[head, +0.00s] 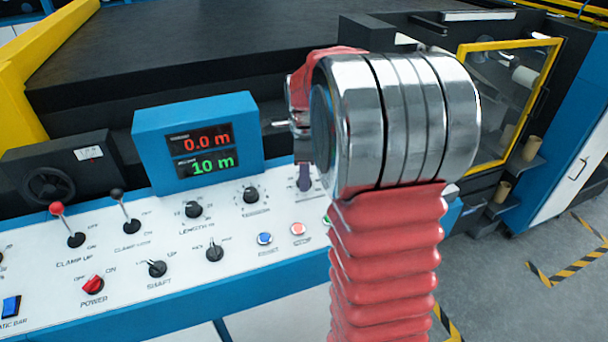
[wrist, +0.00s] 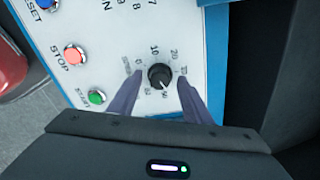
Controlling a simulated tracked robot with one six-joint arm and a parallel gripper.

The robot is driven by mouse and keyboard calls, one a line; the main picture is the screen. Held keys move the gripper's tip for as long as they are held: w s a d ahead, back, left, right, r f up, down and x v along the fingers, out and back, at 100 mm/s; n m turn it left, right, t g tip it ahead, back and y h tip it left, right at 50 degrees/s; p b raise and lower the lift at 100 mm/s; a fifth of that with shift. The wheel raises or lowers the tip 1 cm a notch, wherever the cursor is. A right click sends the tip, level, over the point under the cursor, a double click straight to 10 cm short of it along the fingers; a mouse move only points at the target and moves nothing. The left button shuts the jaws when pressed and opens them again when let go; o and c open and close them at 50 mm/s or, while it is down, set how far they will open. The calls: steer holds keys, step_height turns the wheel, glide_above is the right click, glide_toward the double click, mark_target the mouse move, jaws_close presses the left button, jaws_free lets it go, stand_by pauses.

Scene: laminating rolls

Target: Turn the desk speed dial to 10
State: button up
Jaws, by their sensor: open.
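The speed dial (wrist: 160,76) is a round black knob on the white desk panel (wrist: 112,45), ringed by printed numbers including 0, 10, 20 and 30. A pale mark shows on its lower side in the wrist view, away from the 10 printed above it; its exact reading is hard to tell. My gripper (wrist: 160,80) is open, one finger on each side of the knob. Whether the fingers touch it I cannot tell. In the head view a dark finger (head: 305,179) shows beside my arm, which hides the dial.
Green START (wrist: 97,97) and red STOP (wrist: 75,54) buttons lie left of the fingers in the wrist view. A blue-framed display (head: 200,150) stands at the desk's back, reading 0.0 m and 10 m. Other knobs, levers and a red power switch (head: 93,284) crowd the panel.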

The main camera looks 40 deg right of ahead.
steer(key=shift+f, duration=0.45)
steer(key=shift+c, duration=0.2)
steer(key=shift+w, duration=0.1)
steer(key=c, duration=1)
